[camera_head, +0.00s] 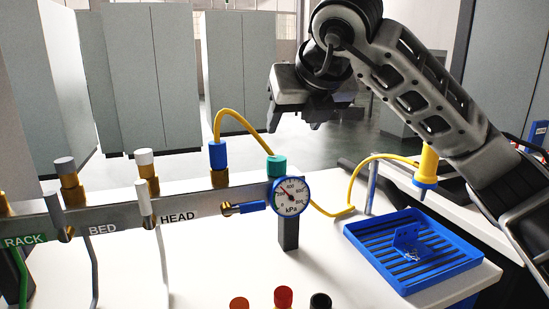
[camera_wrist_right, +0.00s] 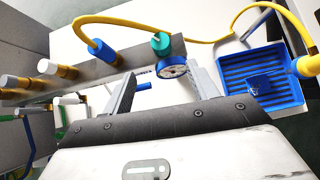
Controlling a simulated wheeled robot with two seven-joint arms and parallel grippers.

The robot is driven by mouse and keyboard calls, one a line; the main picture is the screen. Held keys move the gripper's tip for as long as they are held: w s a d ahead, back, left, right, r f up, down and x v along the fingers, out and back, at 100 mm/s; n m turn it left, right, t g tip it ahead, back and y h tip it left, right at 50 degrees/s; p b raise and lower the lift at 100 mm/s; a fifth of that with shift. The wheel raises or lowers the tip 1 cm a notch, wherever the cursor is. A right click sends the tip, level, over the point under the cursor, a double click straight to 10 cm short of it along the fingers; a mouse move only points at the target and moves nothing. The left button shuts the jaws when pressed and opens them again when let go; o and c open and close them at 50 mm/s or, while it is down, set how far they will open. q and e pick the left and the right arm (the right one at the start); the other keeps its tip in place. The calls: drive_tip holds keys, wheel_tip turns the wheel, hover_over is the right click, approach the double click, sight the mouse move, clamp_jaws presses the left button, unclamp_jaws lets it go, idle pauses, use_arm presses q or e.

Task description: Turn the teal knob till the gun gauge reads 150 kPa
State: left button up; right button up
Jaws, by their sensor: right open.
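The teal knob (camera_head: 277,166) stands upright at the right end of the grey rail, directly above the round gauge. The gauge (camera_head: 291,197) has a blue rim, a white kPa face and a red needle pointing to the upper left; its exact reading is too small to tell. My right gripper (camera_head: 297,119) hangs above the knob, apart from it, open and empty. In the right wrist view the knob (camera_wrist_right: 160,43) and gauge (camera_wrist_right: 172,68) show beyond and between the spread fingers (camera_wrist_right: 160,70). My left gripper is not in view.
A blue lever (camera_head: 248,207) sticks out beside the gauge. A yellow hose (camera_head: 237,118) arches from the blue connector (camera_head: 218,155) toward the knob. White and grey caps stand along the rail (camera_head: 120,217) to the left. A blue tray (camera_head: 460,262) and yellow gun (camera_head: 428,163) are at right.

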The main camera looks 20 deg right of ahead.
sight(277, 158)
drive_tip(key=p+x, duration=0.3)
drive_tip(key=x, duration=1.2)
drive_tip(key=shift+w+f, duration=0.2)
drive_tip(key=shift+f, duration=0.05)
drive_tip(key=c, duration=1)
